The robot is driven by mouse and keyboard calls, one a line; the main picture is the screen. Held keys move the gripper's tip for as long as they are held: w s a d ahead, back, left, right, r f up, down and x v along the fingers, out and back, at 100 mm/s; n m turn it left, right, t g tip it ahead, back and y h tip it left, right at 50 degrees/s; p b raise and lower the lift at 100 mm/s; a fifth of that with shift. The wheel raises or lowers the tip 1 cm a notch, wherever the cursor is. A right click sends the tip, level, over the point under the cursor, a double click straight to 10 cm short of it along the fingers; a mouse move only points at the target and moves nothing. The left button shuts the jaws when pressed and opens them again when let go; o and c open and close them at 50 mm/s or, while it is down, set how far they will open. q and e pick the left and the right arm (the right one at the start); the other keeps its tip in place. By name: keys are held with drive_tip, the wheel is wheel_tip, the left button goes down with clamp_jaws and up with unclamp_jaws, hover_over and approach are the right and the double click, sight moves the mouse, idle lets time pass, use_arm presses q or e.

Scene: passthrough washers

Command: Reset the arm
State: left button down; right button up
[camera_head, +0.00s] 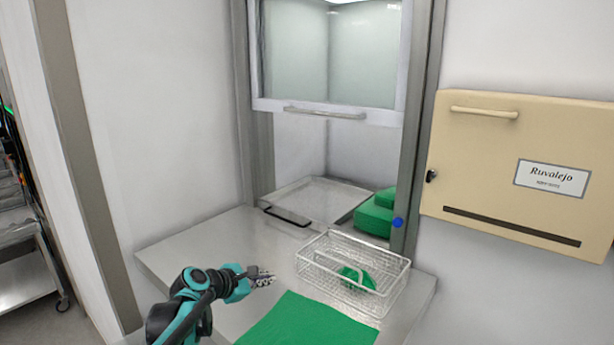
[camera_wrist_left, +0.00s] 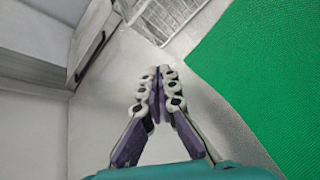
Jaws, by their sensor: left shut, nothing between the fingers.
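My left gripper (camera_head: 262,277) comes in from the lower left in the head view and hovers over the metal table, left of the wire basket. In the left wrist view the left gripper (camera_wrist_left: 159,72) shows its two fingers meeting at the tips, with nothing between them. A green cloth (camera_head: 306,322) lies on the table in front of the basket, to the right of the gripper; it also fills the right of the left wrist view (camera_wrist_left: 265,70). My right gripper does not show.
The wire basket (camera_head: 397,290) holds a green item (camera_head: 357,277). Behind it is a pass-through with a raised glass sash (camera_head: 335,60), a tray with a black handle (camera_head: 318,200) and green folded stacks (camera_head: 374,216). A beige labelled box (camera_head: 470,160) hangs right. The table's left side (camera_head: 195,245) is clear.

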use_arm(q)
drive_tip(key=s+m, duration=0.2)
drive_tip(key=s, duration=0.2)
drive_tip(key=s+m+g+y, duration=0.1)
drive_tip(key=s+m, duration=0.1)
drive_tip(key=s, duration=0.1)
drive_tip(key=s+m+y, duration=0.1)
drive_tip(key=s+m, duration=0.1)
drive_tip(key=s, duration=0.2)
drive_tip(key=shift+s+f+m, duration=0.1)
drive_tip(key=shift+s+m, duration=0.25)
drive_tip(key=shift+m, duration=0.05)
drive_tip(key=s+a+f+m+g+y, duration=0.1)
drive_tip(key=s+a+f+m+y, duration=0.15)
drive_tip(key=s+m, duration=0.4)
drive_tip(key=s+a+f+m+y, duration=0.15)
drive_tip(key=s+f+m, duration=0.25)
drive_tip(key=s, duration=0.5)
drive_tip(key=s+a+f+m+g+y, duration=0.1)
drive_tip(key=s+a+f+m+y, duration=0.15)
drive_tip(key=s+m, duration=0.4)
wheel_tip(320, 180, down, 6)
drive_tip(key=n+h+b, duration=0.1)
drive_tip(key=n+b, duration=0.1)
drive_tip(key=b, duration=0.4)
drive_tip(key=shift+s, duration=0.4)
